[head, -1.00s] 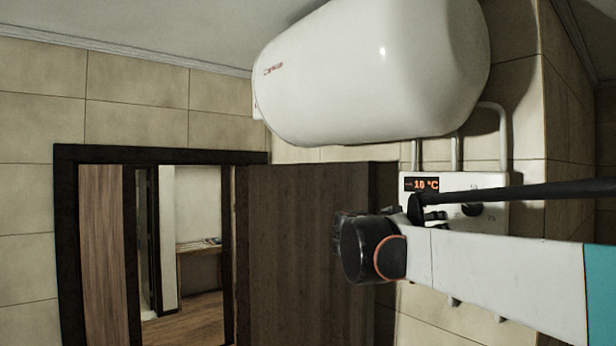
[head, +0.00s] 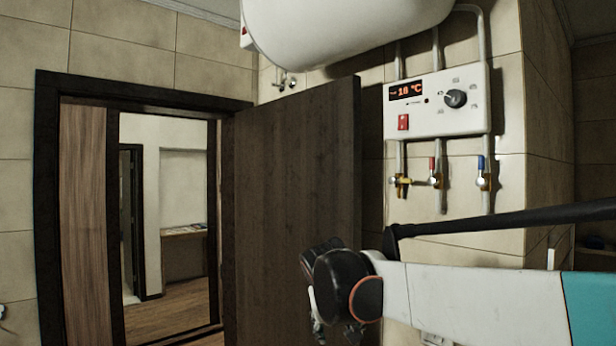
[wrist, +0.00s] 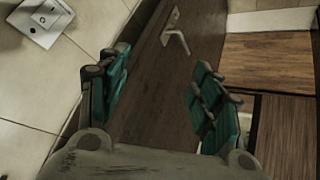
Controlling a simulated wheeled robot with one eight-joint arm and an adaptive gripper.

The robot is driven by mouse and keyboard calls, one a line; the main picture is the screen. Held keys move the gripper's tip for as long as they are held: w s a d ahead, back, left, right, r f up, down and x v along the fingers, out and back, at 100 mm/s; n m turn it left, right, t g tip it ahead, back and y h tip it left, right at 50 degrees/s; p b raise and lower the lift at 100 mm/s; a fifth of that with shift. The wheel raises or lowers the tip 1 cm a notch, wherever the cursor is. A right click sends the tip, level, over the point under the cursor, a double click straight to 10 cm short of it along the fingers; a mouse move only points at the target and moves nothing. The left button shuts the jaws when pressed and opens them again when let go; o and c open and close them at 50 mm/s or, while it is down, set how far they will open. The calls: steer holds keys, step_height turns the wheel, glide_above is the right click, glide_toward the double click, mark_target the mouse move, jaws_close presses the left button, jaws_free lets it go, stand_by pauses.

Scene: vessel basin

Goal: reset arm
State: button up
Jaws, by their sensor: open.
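My gripper (wrist: 160,95) is open and empty in the wrist view, with its two green-padded fingers set wide apart. Between and beyond the fingers lies the dark wooden door (wrist: 150,75), with a light handle (wrist: 175,38) near the top. In the head view my arm reaches in from the right edge and its dark wrist joint is at lower middle, in front of the open door (head: 295,180). The gripper itself is mostly hidden behind and below that joint in the head view.
A control box (head: 438,103) reading 18 °C hangs on the tiled wall, with pipes and red and blue valves (head: 482,168) below. A white boiler (head: 345,25) is above it. The doorway (head: 170,220) at left opens on another room.

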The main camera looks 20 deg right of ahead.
steer(key=s+a+f+n+y+b, duration=0.1)
steer(key=s+a+f+b, duration=0.3)
steer(key=s+f, duration=0.7)
steer(key=s+a+f+n+y+b, duration=0.1)
steer(key=s+a+f+y+b, duration=0.2)
steer(key=s+f, duration=0.9)
steer(key=s+a+b, duration=0.1)
steer(key=s+a, duration=0.1)
steer(key=s, duration=0.2)
